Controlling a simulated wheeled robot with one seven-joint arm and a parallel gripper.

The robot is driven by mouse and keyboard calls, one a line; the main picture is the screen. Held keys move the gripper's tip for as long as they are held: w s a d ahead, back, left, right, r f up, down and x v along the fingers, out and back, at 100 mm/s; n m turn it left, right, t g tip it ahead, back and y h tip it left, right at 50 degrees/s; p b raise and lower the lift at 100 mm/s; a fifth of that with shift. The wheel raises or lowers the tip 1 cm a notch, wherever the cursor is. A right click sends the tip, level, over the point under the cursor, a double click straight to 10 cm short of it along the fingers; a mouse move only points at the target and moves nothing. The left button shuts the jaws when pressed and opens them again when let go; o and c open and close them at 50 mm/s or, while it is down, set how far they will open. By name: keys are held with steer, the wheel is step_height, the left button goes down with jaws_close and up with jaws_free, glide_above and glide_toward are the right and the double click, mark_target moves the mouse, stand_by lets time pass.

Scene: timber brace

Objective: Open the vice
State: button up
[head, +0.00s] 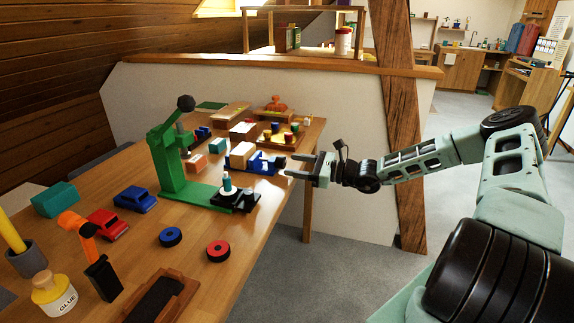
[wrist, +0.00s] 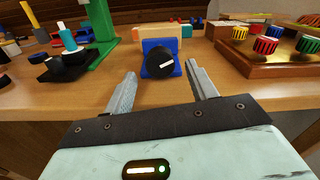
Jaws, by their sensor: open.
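The blue vice (head: 262,164) stands near the right edge of the workbench, with a pale wooden block (head: 242,152) at its left end. In the wrist view, the vice's blue end plate (wrist: 151,45) carries a round black knob (wrist: 159,62) with a white mark. The mark is slightly tilted from level. My gripper (head: 291,165) is just off the bench's right edge, pointing at the knob. In the wrist view my gripper (wrist: 160,72) is open and empty, and the knob shows between and beyond its fingertips. I cannot tell the exact gap. The vice's jaws are mostly hidden behind the knob.
A wooden tray with coloured ribbed knobs (wrist: 267,67) stands to the right in the wrist view. Toy cars, wheels and a glue pot (head: 53,297) are on the near bench. A timber post (head: 398,120) rises behind my arm.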

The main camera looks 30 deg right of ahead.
mark_target(285, 163)
steer(key=shift+x, duration=1.65)
steer(key=c, duration=1)
steer(key=shift+r+n+p, duration=0.15)
steer(key=shift+n+p, duration=0.15)
steer(key=shift+n, duration=0.5)
steer(key=o, duration=1)
steer(key=shift+d, duration=0.1)
steer(key=v, duration=1.7)
steer(key=shift+s+p, duration=0.2)
steer(key=shift+p, duration=0.2)
